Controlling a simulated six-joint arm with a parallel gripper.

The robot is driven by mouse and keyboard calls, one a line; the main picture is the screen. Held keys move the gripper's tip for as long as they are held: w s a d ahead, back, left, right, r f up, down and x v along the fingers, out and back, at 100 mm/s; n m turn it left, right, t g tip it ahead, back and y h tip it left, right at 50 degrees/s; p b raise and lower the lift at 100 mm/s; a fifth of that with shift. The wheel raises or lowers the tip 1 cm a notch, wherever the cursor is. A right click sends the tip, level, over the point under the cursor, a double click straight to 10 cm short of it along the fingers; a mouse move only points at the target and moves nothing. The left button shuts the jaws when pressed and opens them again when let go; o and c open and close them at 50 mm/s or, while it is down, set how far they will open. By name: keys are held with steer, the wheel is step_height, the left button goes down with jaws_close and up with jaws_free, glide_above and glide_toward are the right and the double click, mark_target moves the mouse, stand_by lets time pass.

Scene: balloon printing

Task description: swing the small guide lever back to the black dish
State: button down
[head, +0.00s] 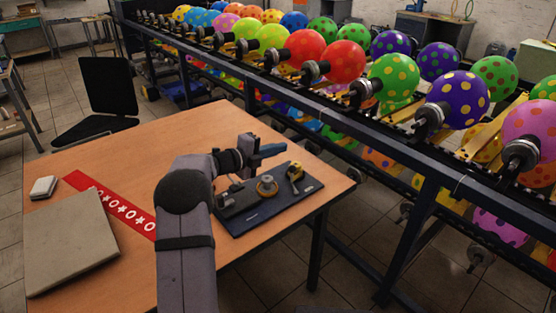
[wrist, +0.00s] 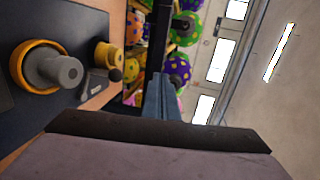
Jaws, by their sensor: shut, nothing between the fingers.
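My gripper (head: 272,150) is shut and empty, its blue fingers held over the far edge of a dark board on the table. In the wrist view the blue fingers (wrist: 160,100) are together. A round part with an orange-yellow rim and grey hub (head: 267,186) sits mid-board; it also shows in the wrist view (wrist: 36,62). I cannot tell for certain which piece is the guide lever, and I cannot make out a separate black dish.
The dark board (head: 262,213) lies near the right corner of the wooden table (head: 120,165). A red patterned strip (head: 105,203), a grey flat case (head: 72,252) and a small white block (head: 43,187) lie to the left. A rack of balloons (head: 345,150) runs behind the table.

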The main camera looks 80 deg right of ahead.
steer(key=shift+r, duration=0.8)
